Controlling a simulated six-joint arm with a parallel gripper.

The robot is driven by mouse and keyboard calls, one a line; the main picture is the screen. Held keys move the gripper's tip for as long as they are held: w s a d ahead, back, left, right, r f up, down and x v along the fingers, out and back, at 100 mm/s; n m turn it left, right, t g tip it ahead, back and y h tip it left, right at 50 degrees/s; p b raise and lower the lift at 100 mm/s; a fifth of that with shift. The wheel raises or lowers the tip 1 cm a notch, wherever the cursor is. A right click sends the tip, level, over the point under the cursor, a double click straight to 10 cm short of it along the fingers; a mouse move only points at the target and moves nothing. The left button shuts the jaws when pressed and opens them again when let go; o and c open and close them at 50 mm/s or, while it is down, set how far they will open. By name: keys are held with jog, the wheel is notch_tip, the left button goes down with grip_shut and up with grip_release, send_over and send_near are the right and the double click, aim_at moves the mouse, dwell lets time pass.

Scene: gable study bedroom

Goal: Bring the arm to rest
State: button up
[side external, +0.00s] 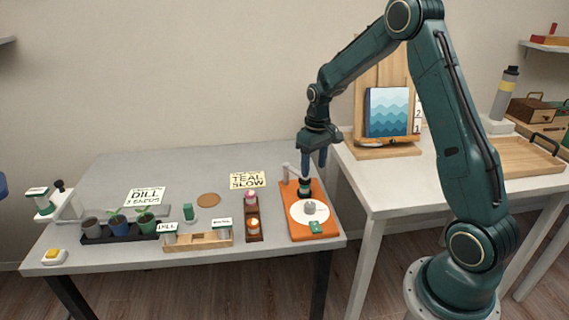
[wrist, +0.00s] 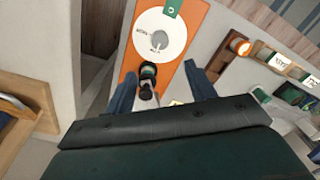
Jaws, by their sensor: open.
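My gripper (side external: 314,156) is at the right end of the grey table, above the back part of an orange board (side external: 325,223). Its two blue fingers are apart with nothing held between them; they also show in the wrist view (wrist: 162,92). A small dark and green cylinder (side external: 305,187) stands on the board just below the fingers, and it shows in the wrist view (wrist: 147,80) near the left finger. I cannot tell how far the fingertips are above it. A white dial with a grey knob (side external: 310,207) lies in front of it on the board.
A wooden rack with a candle (side external: 253,228) and a wooden holder (side external: 198,240) are left of the board. Potted seedlings (side external: 118,222) stand farther left. A white table at the right bears an easel with a blue picture (side external: 388,112) and a wooden tray (side external: 525,157).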

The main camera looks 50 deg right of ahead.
jog(key=shift+a+r, duration=0.1)
jog(key=shift+r, duration=0.05)
jog(key=s+a+r+n+t, duration=0.1)
jog(key=s+a+r, duration=0.3)
jog(key=a+r, duration=0.3)
jog(key=s+a+r+t, duration=0.2)
jog(key=s+a+r, duration=0.25)
jog(key=r, duration=0.45)
jog(key=s+a+r+t, duration=0.1)
jog(key=s+a, duration=0.2)
jog(key=s, duration=0.4)
jog(key=s+a+r+n+t, duration=0.1)
jog(key=s+a, duration=0.3)
jog(key=s, duration=0.4)
jog(key=shift+s+r+t, duration=0.3)
jog(key=shift+r, duration=0.15)
